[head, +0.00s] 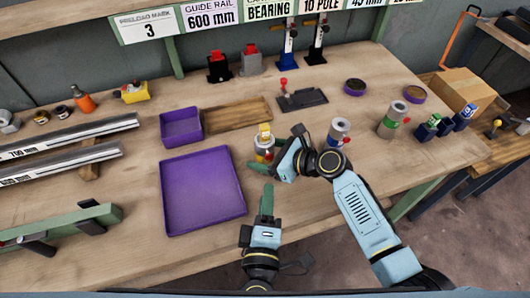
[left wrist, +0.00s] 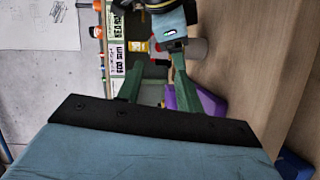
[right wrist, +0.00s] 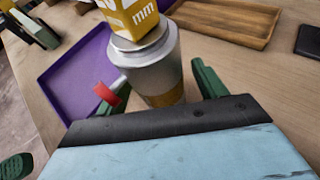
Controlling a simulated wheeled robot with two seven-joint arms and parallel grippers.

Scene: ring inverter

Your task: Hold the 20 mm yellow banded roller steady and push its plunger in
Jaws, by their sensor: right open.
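The yellow banded roller (head: 265,152) is a grey metal cylinder standing upright on the bench, with a yellow label block on top. The right wrist view shows its body (right wrist: 150,62), its yellow band near the base and its red-capped plunger (right wrist: 107,94) sticking out to the left on a short stem. My right gripper (right wrist: 155,92) is open, with its fingers on either side of the roller; contact cannot be told. My left gripper (head: 267,190) is open and empty in front of the roller, apart from it. The left wrist view shows its two green fingers (left wrist: 155,75).
A flat purple tray (head: 203,195) lies left of the roller, with a purple bin (head: 181,128) and a wooden tray (head: 238,114) behind. Other rollers (head: 339,132) (head: 394,118) stand to the right. Bare bench lies in front of the rollers.

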